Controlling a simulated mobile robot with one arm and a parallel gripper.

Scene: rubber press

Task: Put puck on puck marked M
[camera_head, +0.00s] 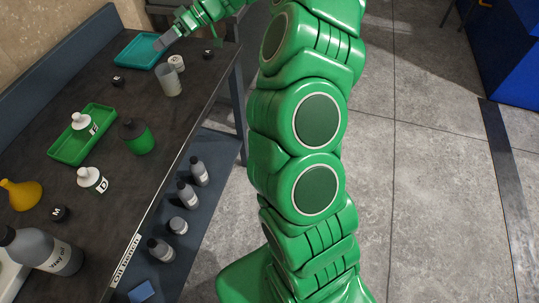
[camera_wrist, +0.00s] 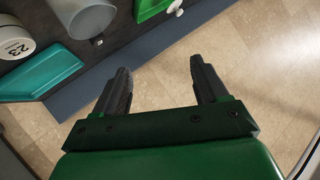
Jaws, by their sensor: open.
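A small black puck marked M (camera_head: 60,213) lies on the dark table at the lower left, in the head view. Another small black puck (camera_head: 118,80) with a white mark, too small to read, lies nearer the teal tray. A third small black object (camera_head: 208,54), likely a puck, lies near the table's right edge. My gripper (camera_head: 163,42) is at the far end of the table, over or beside the teal tray's right side. In the wrist view, my gripper (camera_wrist: 160,74) is open, with nothing between its fingers.
The teal tray (camera_head: 121,57) stands at the far end, beside a white jar (camera_head: 177,62) and a grey beaker (camera_head: 170,84). A green tray (camera_head: 66,150), bottles, a green container (camera_head: 137,138) and a yellow flask (camera_head: 22,195) crowd the nearer table. Bottles stand on a lower shelf (camera_head: 215,150).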

